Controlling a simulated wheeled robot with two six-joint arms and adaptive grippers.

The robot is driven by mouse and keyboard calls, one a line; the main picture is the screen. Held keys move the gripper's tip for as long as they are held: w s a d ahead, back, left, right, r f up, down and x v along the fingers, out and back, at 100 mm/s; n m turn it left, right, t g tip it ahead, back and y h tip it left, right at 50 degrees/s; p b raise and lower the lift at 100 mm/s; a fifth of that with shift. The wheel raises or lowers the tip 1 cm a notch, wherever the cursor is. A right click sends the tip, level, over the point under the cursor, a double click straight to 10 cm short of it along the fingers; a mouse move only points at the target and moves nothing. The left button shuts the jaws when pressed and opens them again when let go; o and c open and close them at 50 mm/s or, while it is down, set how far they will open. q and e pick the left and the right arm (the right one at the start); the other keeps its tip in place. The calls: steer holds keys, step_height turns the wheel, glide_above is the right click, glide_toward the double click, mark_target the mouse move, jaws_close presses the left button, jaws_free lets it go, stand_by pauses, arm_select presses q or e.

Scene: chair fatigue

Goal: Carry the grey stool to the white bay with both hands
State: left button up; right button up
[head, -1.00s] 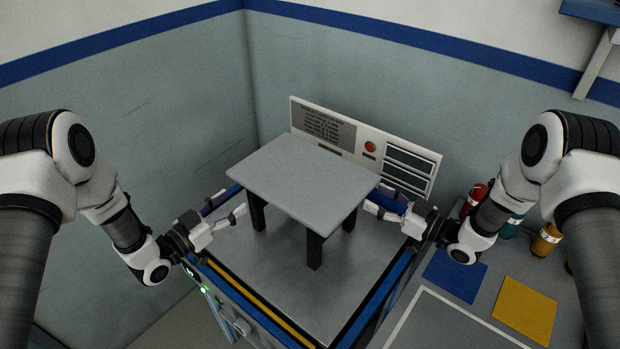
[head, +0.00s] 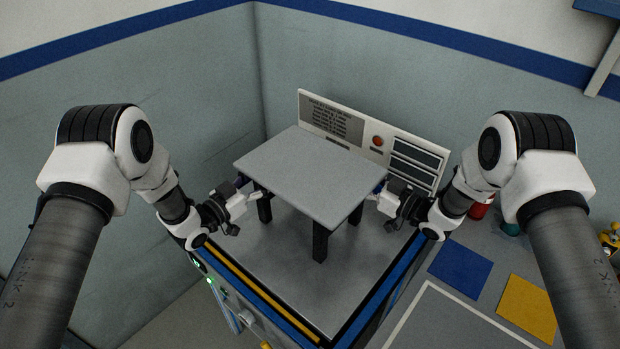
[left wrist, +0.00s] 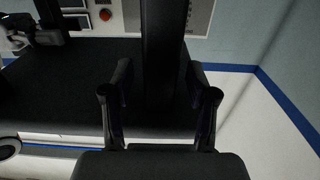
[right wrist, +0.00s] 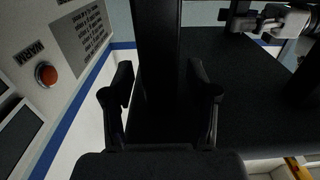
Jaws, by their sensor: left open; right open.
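The grey stool (head: 305,175), with a flat rectangular seat and black legs, stands upright on the grey-topped machine platform (head: 290,285). My left gripper (head: 252,196) is at the stool's left side; in the left wrist view its open fingers (left wrist: 160,95) stand on both sides of a dark leg (left wrist: 163,60). My right gripper (head: 374,196) is at the right side under the seat edge; in the right wrist view its open fingers (right wrist: 160,90) stand on both sides of another dark leg (right wrist: 158,50). Whether the fingers touch the legs cannot be told.
A white control panel (head: 325,118) with a red button (head: 377,141) stands behind the stool. Blue (head: 461,268) and yellow (head: 526,307) squares and a white-outlined floor area (head: 430,325) lie at right. Red (head: 480,208) and teal (head: 511,228) containers stand near the right wall.

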mark_target(258, 164)
arm_select(q)
jaws_close()
arm_select(e)
jaws_close()
arm_select(q)
steer(key=shift+r, duration=0.15)
arm_select(e)
steer(key=shift+r, duration=0.1)
